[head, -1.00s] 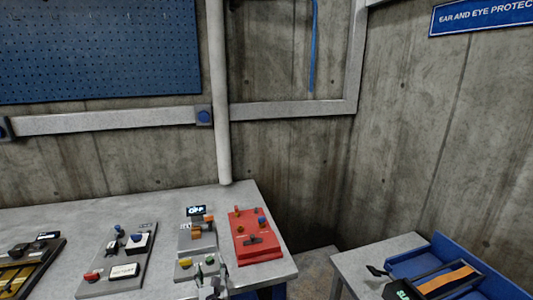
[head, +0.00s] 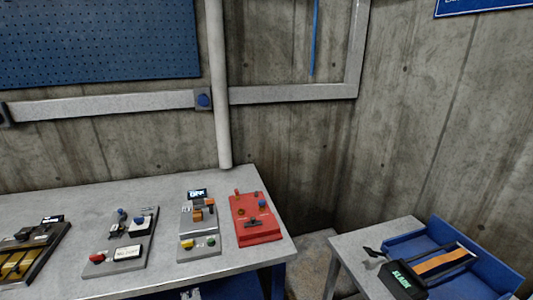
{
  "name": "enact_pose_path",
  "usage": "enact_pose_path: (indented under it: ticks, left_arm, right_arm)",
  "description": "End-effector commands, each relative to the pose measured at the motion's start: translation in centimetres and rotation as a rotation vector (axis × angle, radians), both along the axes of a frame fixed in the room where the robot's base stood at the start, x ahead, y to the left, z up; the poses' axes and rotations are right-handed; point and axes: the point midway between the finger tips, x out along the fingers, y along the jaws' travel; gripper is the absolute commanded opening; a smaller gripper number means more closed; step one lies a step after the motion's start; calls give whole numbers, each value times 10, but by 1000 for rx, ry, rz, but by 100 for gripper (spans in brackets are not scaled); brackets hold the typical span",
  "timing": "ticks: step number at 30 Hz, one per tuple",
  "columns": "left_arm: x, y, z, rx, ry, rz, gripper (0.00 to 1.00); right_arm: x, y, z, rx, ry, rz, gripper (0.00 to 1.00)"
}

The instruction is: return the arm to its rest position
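No whole arm shows in the head view. A small grey piece (head: 190,294) at the bottom edge, just below the front edge of the table, looks like a tip of my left gripper. Too little of it shows to tell open from shut. It is apart from the control panels on the table, and nothing is seen in it. My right gripper is not in view.
A grey table (head: 60,212) carries a red control box (head: 256,220), a grey panel with yellow and green buttons (head: 199,228) and more panels. A second table (head: 352,250) at right holds a blue tray (head: 497,276) and a black device (head: 402,280). A gap separates the tables.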

Motion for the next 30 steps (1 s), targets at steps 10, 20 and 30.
enact_pose_path:
  ticks: [10, 20, 30]
  left_arm:
    - [-78, 5, -9, -468, 103, 419, 57]
    - [-117, 5, -5, -669, 160, 649, 57]
    - [-141, 5, 0, -776, 196, 788, 57]
  right_arm:
    - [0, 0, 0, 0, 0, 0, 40]
    - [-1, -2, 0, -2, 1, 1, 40]
    - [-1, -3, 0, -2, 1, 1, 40]
